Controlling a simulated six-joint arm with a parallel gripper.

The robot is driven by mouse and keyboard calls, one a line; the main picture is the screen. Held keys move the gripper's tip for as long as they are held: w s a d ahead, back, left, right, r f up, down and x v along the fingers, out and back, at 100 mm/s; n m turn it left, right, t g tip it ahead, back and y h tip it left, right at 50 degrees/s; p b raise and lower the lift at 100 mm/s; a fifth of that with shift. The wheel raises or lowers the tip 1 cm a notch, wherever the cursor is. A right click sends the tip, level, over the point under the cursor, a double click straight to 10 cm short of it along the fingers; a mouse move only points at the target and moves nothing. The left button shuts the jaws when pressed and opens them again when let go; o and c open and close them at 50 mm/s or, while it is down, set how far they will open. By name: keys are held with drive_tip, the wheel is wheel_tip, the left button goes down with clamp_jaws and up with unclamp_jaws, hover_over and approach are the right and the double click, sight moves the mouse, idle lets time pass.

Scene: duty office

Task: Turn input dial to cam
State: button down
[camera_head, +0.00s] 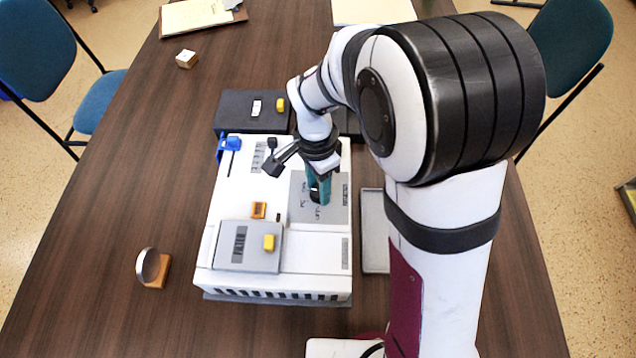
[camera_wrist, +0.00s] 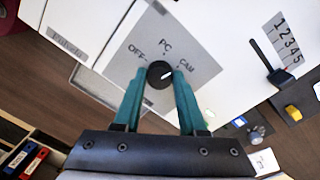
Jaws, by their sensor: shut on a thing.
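The input dial (camera_wrist: 159,74) is a round black knob on a grey panel (camera_wrist: 205,62) marked OFF, PC and CAM. The white line on the dial points right and slightly up in the wrist view, towards the CAM label. My gripper (camera_wrist: 160,73) has its two teal fingers on either side of the dial and is shut on it. In the head view my gripper (camera_head: 319,189) reaches down onto the grey panel on the right of the white device (camera_head: 240,185). My fingers mostly hide the dial there.
A round mirror-like disc (camera_head: 148,264) stands left. The table's left side is mostly clear.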

sight(317, 187)
drive_tip(key=shift+m, duration=1.5)
drive_tip(key=shift+c, duration=2.3)
unclamp_jaws()
wheel_tip(317, 187, up, 16)
drive_tip(key=shift+w, duration=0.35)
drive_tip(key=shift+f, duration=0.1)
